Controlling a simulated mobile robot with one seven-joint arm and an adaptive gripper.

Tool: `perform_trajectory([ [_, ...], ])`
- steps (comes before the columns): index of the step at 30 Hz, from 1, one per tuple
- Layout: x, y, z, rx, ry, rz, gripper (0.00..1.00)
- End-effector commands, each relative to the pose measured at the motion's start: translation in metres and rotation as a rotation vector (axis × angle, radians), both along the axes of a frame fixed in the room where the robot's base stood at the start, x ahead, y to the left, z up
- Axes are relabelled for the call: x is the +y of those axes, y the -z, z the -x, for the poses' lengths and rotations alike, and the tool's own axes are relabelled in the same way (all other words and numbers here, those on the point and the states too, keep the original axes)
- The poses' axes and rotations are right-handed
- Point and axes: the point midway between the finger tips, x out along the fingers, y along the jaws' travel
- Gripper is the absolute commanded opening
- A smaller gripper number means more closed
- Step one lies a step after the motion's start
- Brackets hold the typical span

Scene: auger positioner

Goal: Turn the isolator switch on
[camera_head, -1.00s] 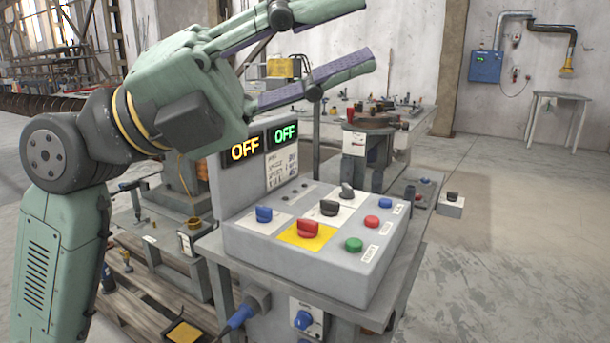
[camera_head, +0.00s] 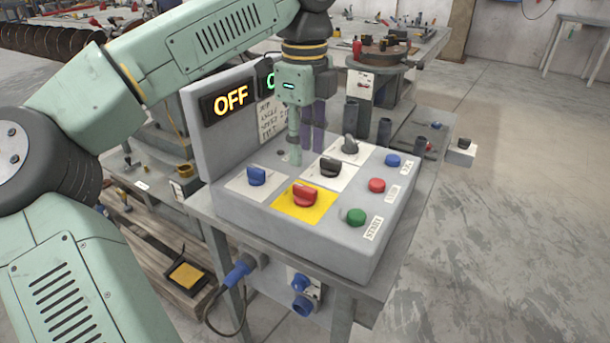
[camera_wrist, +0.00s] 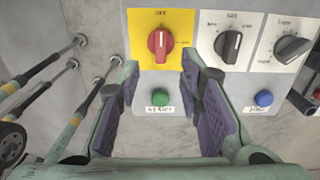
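The red isolator knob (camera_head: 304,195) sits on a yellow plate (camera_head: 287,207) on the grey control box. In the wrist view the red knob (camera_wrist: 158,43) stands upright on its yellow plate (camera_wrist: 137,23), in line with the small label above it. My gripper (camera_head: 306,155) points down over the box, above and behind the red knob in the head view. In the wrist view my gripper (camera_wrist: 159,90) is open, with nothing between its purple-padded fingers. The knob shows beyond the fingertips, apart from them.
A black knob (camera_head: 330,166), a grey knob (camera_head: 350,145) and a blue knob (camera_head: 256,176) surround it. Green (camera_head: 356,216), red (camera_head: 377,185) and blue (camera_head: 392,160) buttons line the right side. An amber display (camera_head: 231,100) reads OFF; another is mostly hidden.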

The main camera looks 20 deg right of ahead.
Motion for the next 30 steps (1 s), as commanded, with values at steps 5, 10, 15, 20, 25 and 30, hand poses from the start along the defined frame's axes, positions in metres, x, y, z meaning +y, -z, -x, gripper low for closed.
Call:
perform_trajectory([
  [5,0.000,0.035,0.001,0.004,0.004,0.001,0.33],
  [10,0.000,0.062,0.001,0.003,0.004,0.002,0.33],
  [15,-0.001,0.077,0.000,0.001,0.004,0.003,0.33],
  [20,-0.001,0.080,0.000,0.001,0.004,0.004,0.33],
  [25,-0.001,0.080,0.000,0.001,0.004,0.003,0.33],
  [30,-0.001,0.080,0.000,0.001,0.004,0.003,0.21],
])
